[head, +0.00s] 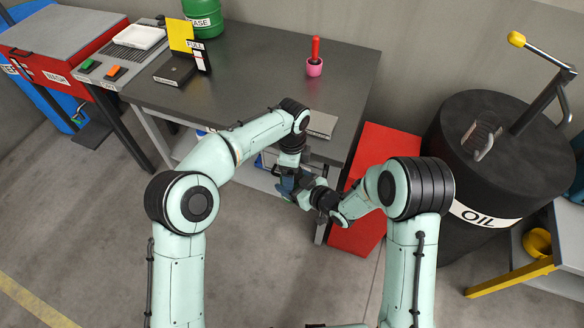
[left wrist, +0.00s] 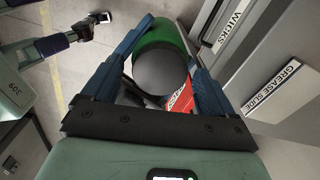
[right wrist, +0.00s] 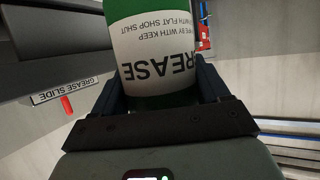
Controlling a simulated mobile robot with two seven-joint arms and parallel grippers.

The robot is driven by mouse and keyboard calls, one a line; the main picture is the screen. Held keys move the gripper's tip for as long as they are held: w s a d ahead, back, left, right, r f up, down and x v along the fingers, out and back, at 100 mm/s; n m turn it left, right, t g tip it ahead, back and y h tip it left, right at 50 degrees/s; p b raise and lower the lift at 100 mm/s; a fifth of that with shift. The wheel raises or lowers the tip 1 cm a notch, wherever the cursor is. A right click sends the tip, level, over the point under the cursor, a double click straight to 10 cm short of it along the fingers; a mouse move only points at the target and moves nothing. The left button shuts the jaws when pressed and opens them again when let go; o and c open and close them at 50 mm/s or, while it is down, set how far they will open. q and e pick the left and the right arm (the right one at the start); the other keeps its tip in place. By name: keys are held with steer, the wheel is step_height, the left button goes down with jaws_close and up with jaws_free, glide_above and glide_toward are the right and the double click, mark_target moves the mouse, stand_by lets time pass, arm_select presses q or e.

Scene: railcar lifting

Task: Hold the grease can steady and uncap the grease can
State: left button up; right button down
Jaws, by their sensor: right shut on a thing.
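The grease can is a green cylinder with a white label (right wrist: 155,55), read upside down in the right wrist view. My right gripper (right wrist: 163,88) is shut on it, one finger on each side. In the left wrist view the green can (left wrist: 163,34) shows behind a dark grey round cap (left wrist: 160,71) facing the camera. My left gripper (left wrist: 160,60) is open, its blue fingers on both sides of the cap; contact cannot be told. In the head view both grippers meet near the table's front right corner (head: 289,183), and my arms hide the held can.
A black oil drum (head: 490,150) stands right. A red panel (head: 375,165) lies between. Floor at left is clear.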

arm_select(q)
steer(key=shift+r, duration=2.3)
steer(key=shift+c, duration=0.3)
steer(key=m, duration=0.1)
steer(key=r+m, duration=0.1)
steer(key=m, duration=0.1)
steer(key=shift+d+r, duration=0.15)
steer(key=shift+r, duration=0.15)
steer(key=m, duration=0.1)
steer(key=r+m, duration=0.1)
steer(key=m, duration=0.1)
steer(key=shift+r, duration=0.25)
steer(key=shift+f, duration=3.85)
steer(key=c, duration=1.1)
steer(key=n, duration=0.6)
